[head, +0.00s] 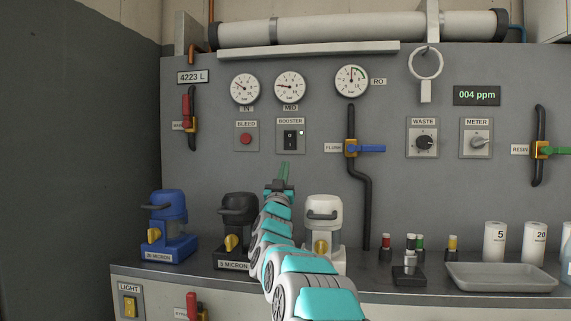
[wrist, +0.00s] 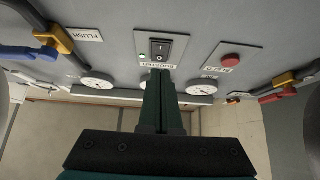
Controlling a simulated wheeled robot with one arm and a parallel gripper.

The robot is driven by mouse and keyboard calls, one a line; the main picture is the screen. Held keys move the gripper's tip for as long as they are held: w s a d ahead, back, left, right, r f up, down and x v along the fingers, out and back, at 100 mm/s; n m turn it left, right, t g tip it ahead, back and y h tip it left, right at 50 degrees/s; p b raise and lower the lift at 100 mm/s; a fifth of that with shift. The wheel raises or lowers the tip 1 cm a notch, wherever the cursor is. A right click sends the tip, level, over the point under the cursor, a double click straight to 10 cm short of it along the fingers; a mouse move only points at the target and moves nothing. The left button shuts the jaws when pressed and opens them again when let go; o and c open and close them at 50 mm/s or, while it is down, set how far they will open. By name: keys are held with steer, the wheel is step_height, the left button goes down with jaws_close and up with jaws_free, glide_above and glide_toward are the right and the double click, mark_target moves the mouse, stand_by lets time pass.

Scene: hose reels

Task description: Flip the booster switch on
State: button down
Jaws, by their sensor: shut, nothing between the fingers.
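The booster switch (head: 290,139) is a black rocker on a grey plate labelled BOOSTER, in the middle of the wall panel. It also shows, upside down, in the wrist view (wrist: 160,48). A small pale lamp (head: 301,132) sits on its plate. I cannot tell surely which way the rocker is tipped. My gripper (head: 285,166) has green fingers pressed together with nothing between them. In the head view its tips are just below the switch plate. In the wrist view the fingertips (wrist: 160,73) overlap the BOOSTER label, and the rocker is unobstructed. Contact with the panel cannot be told.
The red BLEED button (head: 246,139) is left of the switch. The blue-handled FLUSH valve (head: 367,148) and its black pipe are to the right. Gauges (head: 290,87) are above. Blue, black and white filter housings (head: 324,217) stand on the counter below, near my arm.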

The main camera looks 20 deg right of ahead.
steer(key=shift+s+a+f, duration=0.25)
steer(key=shift+s+f, duration=0.1)
steer(key=shift+f, duration=0.2)
steer(key=shift+s+a+f, duration=0.25)
steer(key=shift+s+f, duration=0.1)
steer(key=shift+f, duration=0.25)
steer(key=shift+s+a+f, duration=0.25)
steer(key=shift+s+f, duration=0.1)
steer(key=shift+f, duration=0.2)
